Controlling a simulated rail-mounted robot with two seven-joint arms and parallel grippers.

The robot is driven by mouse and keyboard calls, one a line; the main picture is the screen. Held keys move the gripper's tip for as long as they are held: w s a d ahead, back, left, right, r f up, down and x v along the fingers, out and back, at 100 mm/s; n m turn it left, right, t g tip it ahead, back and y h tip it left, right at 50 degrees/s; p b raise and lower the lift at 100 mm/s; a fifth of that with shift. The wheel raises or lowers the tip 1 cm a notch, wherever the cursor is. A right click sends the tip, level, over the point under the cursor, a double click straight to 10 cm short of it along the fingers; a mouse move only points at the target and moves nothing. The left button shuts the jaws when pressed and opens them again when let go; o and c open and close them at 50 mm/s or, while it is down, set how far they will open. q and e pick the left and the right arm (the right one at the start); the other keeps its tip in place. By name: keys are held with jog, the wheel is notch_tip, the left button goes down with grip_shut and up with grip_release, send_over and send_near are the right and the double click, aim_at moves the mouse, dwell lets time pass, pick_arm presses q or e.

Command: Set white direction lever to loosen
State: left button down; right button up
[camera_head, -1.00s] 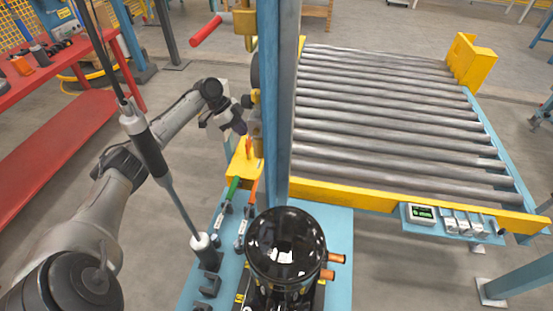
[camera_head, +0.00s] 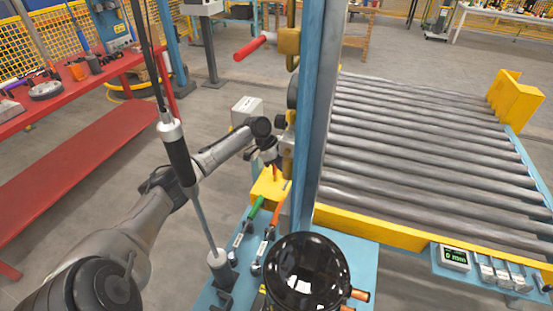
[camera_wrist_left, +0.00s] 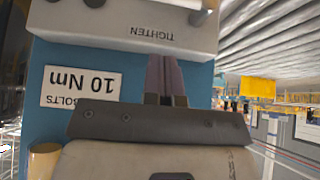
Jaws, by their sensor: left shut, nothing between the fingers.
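In the left wrist view a pale grey-white housing (camera_wrist_left: 125,32) with an upside-down TIGHTEN label is fixed on a blue post (camera_wrist_left: 60,65). My right gripper is not in view.
A 10 Nm label (camera_wrist_left: 81,91) is on the post. A black compressor (camera_head: 306,275), green-handled (camera_head: 255,209) and orange-handled tools stand near the post's foot. A hanging screwdriver (camera_head: 178,155) crosses before my left arm. A roller conveyor (camera_head: 430,150) is right, a red bench (camera_head: 85,145) left.

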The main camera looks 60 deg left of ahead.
aim_at(286, 183)
pick_arm(q)
jog(key=f, duration=0.2)
jog(key=f+b, duration=0.1)
jog(key=f, duration=0.1)
jog(key=shift+w+d, duration=0.35)
jog(key=shift+d, duration=0.05)
jog(key=shift+s+a+f+b, duration=0.1)
jog(key=shift+f+b, duration=0.1)
jog(key=shift+f, duration=0.3)
jog(key=shift+s+a+f+b, duration=0.1)
jog(key=shift+f+b, duration=0.1)
jog(key=shift+f, duration=0.25)
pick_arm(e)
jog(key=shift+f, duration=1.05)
pick_arm(q)
jog(key=shift+d, duration=0.1)
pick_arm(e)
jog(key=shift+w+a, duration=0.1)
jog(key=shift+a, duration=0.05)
